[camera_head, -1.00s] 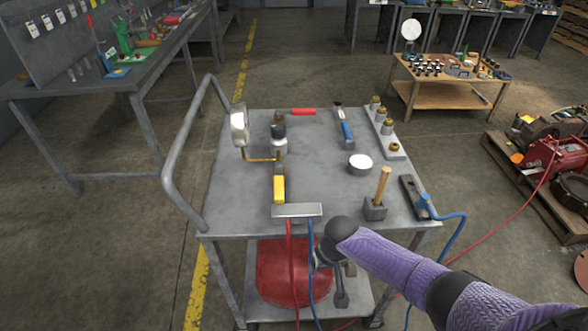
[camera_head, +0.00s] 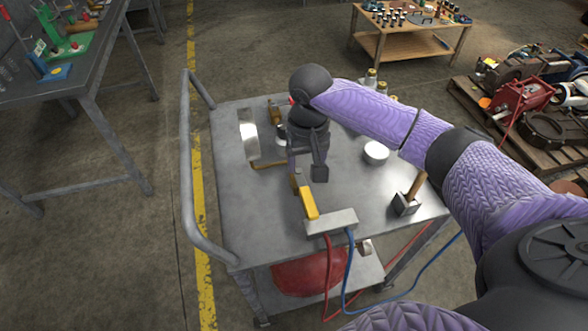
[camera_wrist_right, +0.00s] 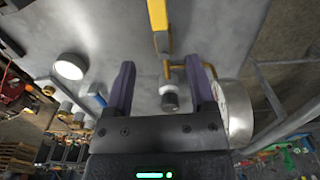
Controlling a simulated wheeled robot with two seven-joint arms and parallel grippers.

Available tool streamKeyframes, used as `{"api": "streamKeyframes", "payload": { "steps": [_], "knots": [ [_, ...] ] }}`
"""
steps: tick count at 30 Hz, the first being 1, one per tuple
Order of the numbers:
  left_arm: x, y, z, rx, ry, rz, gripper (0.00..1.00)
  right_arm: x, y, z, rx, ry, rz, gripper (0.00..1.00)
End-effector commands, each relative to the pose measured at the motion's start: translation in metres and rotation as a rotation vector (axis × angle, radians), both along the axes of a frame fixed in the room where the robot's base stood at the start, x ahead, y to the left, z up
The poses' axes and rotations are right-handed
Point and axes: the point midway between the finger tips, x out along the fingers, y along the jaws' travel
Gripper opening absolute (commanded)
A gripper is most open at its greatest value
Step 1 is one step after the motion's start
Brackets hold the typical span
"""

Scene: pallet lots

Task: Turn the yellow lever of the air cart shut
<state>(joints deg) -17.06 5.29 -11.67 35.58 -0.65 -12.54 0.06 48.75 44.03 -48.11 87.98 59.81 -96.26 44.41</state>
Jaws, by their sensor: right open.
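The yellow lever (camera_head: 309,203) lies on the grey air cart (camera_head: 265,212), just behind the metal block with the red and blue hoses. It shows at the top middle in the right wrist view (camera_wrist_right: 158,16). My right gripper (camera_head: 306,174) hangs over the cart behind the lever, fingers pointing down. Its two fingers are apart and nothing is held between them. In the wrist view the lever is beyond the fingertips, between their lines, and I see no contact. The brass pipe (camera_wrist_right: 180,66) and a black-capped fitting (camera_wrist_right: 169,101) show between the fingers. My left gripper is not in view.
A round gauge (camera_head: 248,134) stands left of my right gripper. A white-topped round piece (camera_head: 376,153) and a wooden-handled block (camera_head: 405,203) are to the right. The red (camera_head: 328,262) and blue (camera_head: 347,262) hoses hang over the front edge. The cart's front left is clear.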

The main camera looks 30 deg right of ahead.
Motion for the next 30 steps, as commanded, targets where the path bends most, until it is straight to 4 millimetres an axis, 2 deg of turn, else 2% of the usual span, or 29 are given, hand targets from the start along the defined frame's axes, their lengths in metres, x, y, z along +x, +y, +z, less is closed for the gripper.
{"api": "streamKeyframes", "payload": {
  "steps": [9,12,16,23,30],
  "knots": [
    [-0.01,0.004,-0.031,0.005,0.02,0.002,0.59,-0.001,0.0,-0.074,-0.001,0.005,-0.001,0.71],
    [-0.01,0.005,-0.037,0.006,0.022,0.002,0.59,-0.001,0.0,-0.09,-0.001,0.004,0.001,0.71],
    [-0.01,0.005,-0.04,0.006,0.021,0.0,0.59,-0.001,0.0,-0.098,-0.001,0.001,0.001,0.71],
    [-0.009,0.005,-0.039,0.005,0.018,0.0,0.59,-0.001,0.0,-0.098,-0.001,0.0,0.001,0.71],
    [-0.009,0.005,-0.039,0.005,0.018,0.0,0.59,-0.001,0.0,-0.098,-0.001,0.0,0.001,0.22]
  ]
}}
